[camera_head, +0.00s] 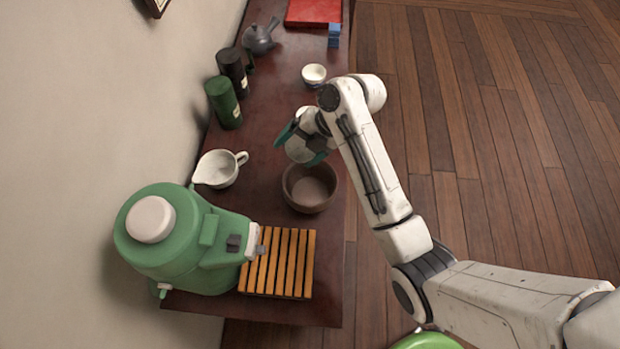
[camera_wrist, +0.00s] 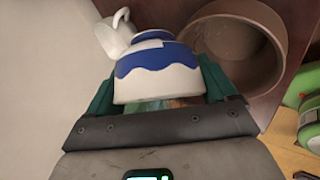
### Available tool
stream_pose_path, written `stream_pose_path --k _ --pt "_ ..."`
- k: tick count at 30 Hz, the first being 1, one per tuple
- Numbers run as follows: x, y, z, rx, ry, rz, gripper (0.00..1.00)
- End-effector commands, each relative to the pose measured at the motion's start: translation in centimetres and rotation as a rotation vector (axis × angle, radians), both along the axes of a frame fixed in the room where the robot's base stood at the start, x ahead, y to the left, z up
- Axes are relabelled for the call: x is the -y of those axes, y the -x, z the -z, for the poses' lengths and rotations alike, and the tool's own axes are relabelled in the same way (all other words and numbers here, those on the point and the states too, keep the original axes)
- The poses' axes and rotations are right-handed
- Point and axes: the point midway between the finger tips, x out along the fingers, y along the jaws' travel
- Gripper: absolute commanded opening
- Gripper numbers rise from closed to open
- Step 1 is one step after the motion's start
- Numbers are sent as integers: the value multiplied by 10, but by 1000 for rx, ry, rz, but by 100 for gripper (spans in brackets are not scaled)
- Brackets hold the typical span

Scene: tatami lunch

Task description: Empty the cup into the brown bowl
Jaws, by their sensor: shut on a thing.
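My gripper (camera_head: 302,146) is shut on a white cup with a blue band (camera_wrist: 157,70), its green-teal fingers on either side of it. In the head view the held cup (camera_head: 299,151) is partly hidden by my gripper. The brown bowl (camera_head: 292,198) stands on the table just in front of the cup, nearer the slatted rack. It looks empty. In the wrist view the bowl (camera_wrist: 233,50) is to the right of the cup and apart from it.
A white spouted pitcher (camera_head: 219,169) stands left of the bowl on the dark table (camera_head: 270,102). A green jug dispenser (camera_head: 172,245) and slatted wooden rack (camera_head: 278,264) are at the near end. Dark and green canisters (camera_head: 222,101), a teapot (camera_head: 260,38) and a small bowl (camera_head: 314,74) stand farther back.

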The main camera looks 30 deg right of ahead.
Motion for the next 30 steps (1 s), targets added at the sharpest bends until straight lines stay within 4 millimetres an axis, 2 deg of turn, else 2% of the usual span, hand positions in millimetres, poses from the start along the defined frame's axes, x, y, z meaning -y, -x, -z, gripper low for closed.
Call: stream_pose_path --k 13,30 --pt "2 13 -1 55 6 1 44" --pt "3 20 -4 123 13 1 44"
